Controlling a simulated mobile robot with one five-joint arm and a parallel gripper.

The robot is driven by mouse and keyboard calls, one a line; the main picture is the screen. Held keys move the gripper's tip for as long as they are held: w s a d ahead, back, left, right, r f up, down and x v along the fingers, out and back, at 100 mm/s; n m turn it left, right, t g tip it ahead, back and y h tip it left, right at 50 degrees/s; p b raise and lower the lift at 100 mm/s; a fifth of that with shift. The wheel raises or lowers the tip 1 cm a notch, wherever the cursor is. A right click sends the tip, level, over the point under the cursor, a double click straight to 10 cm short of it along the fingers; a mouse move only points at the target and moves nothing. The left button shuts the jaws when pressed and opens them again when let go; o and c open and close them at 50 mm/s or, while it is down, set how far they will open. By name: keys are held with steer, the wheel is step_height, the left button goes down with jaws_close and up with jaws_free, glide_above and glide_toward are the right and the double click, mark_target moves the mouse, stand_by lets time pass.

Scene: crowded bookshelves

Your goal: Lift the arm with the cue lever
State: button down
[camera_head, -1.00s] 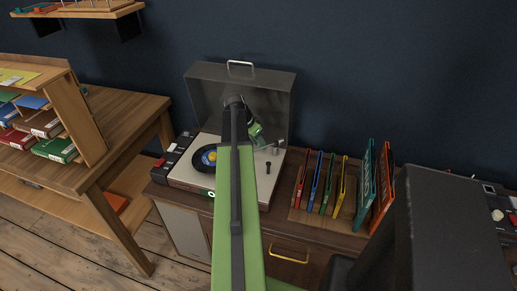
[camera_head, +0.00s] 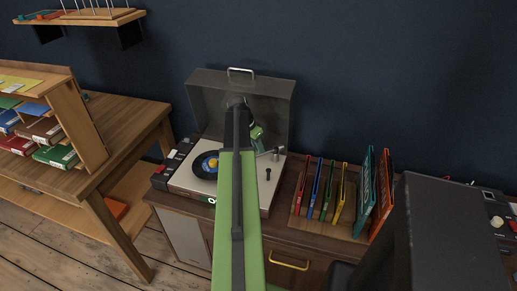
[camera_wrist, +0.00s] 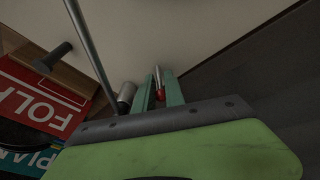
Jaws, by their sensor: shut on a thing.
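The record player (camera_head: 232,195) stands on the cabinet with its smoky lid (camera_head: 215,95) raised and a black record (camera_head: 203,168) on it. The silver tonearm (camera_wrist: 92,50) runs past the left side of my gripper (camera_wrist: 160,84) in the wrist view, with a grey cylinder (camera_wrist: 127,92) at its base. My gripper's two green fingers are shut around the small cue lever (camera_wrist: 158,76), which shows a silver shaft and a red part between them. In the head view my arm hides part of the deck, and my gripper (camera_head: 258,136) is over its back right.
Folders in several colours (camera_head: 325,192) stand in a rack right of the player. A dark knob (camera_wrist: 52,57) sticks up there. The raised lid is close behind my gripper.

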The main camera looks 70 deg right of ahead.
steer(key=c, duration=1.4)
jaws_free()
steer(key=shift+a+f+h, duration=0.1)
steer(key=shift+a+h, duration=0.25)
steer(key=shift+h, duration=0.15)
steer(key=p+v, duration=1.6)
steer(key=v, duration=0.2)
steer(key=w+a+f+n+t+b, duration=0.1)
steer(key=w+a+n, duration=0.5)
steer(key=w+a, duration=0.9)
steer(key=shift+w+a+f+n+t, duration=0.35)
steer(key=shift+w+f+n+t, duration=0.1)
steer(key=shift+f, duration=0.1)
